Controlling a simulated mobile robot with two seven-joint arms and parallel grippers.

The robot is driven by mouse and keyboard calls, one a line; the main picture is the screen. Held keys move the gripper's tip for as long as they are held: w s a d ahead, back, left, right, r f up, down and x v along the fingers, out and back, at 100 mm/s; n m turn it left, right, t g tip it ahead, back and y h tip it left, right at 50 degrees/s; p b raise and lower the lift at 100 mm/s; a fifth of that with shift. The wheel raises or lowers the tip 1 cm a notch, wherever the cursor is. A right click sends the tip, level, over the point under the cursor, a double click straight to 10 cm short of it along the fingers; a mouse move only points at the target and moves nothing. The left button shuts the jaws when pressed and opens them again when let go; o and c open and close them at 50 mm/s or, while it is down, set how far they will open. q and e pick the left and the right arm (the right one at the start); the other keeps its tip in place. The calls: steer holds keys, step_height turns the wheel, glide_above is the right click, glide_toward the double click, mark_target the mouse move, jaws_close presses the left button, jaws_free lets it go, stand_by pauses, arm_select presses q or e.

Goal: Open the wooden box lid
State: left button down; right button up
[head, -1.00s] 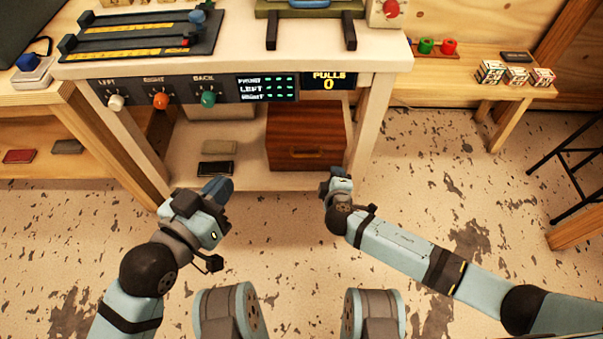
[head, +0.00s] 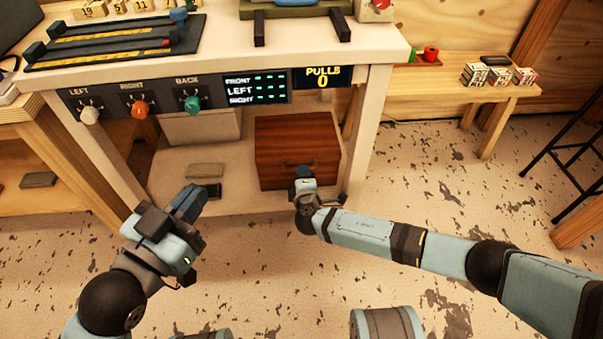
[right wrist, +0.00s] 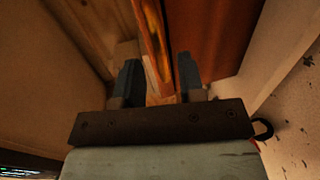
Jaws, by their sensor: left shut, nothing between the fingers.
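The reddish-brown wooden box (head: 297,140) sits on the lower shelf of the white workbench, with its front toward me. It looks closed. My right gripper (head: 304,172) is at the lower front of the box and hides part of it. In the right wrist view my right gripper (right wrist: 158,80) has its fingers apart. A lighter wooden strip (right wrist: 151,40) runs between or just beyond them, beside a reddish-brown face of the box (right wrist: 218,35). I cannot tell whether the fingers touch it. My left gripper (head: 188,200) is shut and empty, in front of the shelf, left of the box.
The white workbench (head: 225,55) overhangs the shelf, with a knob panel (head: 140,103) on its front. Small flat items (head: 205,170) and a pale bin (head: 203,127) share the shelf. A bench leg (head: 362,150) stands close right of the box. Open floor lies to the right.

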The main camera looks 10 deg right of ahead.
steer(key=b+x, duration=0.1)
steer(key=x, duration=0.2)
steer(key=shift+w+f, duration=0.15)
steer(key=shift+w, duration=0.1)
arm_select(q)
steer(key=shift+w+a+r+m+t, duration=0.25)
steer(key=shift+w+m+t, duration=0.1)
steer(key=shift+m, duration=0.35)
arm_select(e)
steer(key=shift+w, duration=0.25)
jaws_close()
